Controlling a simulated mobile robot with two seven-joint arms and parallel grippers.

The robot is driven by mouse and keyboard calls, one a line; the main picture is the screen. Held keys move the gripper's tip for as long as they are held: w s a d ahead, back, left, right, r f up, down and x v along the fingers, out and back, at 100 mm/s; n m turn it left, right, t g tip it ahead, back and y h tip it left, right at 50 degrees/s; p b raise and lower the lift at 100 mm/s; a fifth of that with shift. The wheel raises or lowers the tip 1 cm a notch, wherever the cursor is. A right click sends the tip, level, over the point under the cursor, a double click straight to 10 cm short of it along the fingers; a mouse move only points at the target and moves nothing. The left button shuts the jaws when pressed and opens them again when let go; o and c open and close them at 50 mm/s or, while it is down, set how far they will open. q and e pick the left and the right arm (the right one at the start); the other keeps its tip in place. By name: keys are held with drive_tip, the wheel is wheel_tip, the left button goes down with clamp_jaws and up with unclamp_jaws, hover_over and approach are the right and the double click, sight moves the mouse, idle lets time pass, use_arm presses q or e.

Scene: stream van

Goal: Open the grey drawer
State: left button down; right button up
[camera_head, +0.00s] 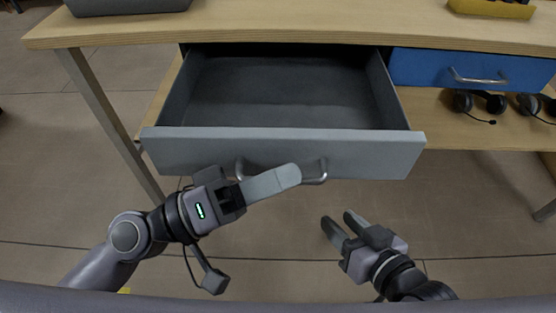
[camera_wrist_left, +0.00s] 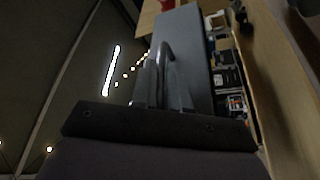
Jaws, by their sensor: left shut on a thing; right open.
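The grey drawer (camera_head: 200,141) under the wooden table is pulled well out in the head view, and the part of its inside that I see is empty. Its curved metal handle (camera_head: 318,176) is on the front panel, partly hidden behind my left gripper. My left gripper (camera_head: 288,177) is shut on the handle. In the left wrist view the handle (camera_wrist_left: 165,50) runs up from between the fingers, beside the grey front panel (camera_wrist_left: 184,40). My right gripper (camera_head: 338,224) is open and empty, below and apart from the drawer front.
A closed blue drawer (camera_head: 440,70) is to the right. Headsets (camera_head: 480,105) lie on the wooden shelf below it. On the tabletop (camera_head: 300,22) are a dark grey container (camera_head: 125,5) and a yellow tray (camera_head: 490,9). The floor in front of the drawer is clear.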

use_arm(q)
drive_tip(key=shift+s, duration=0.25)
use_arm(e)
drive_tip(key=shift+s, duration=0.1)
drive_tip(key=shift+r, duration=0.1)
use_arm(q)
drive_tip(key=c, duration=1.5)
unclamp_jaws()
use_arm(e)
drive_tip(key=shift+a, duration=0.1)
use_arm(q)
drive_tip(key=shift+b+v, duration=1.8)
drive_tip(key=shift+v, duration=1.75)
use_arm(e)
drive_tip(key=shift+w+a+f+t+y, duration=0.2)
drive_tip(key=shift+a+f+t+y, duration=0.1)
drive_tip(key=shift+a+y, duration=0.3)
use_arm(q)
drive_tip(key=shift+a, duration=0.1)
use_arm(e)
drive_tip(key=shift+f, duration=0.1)
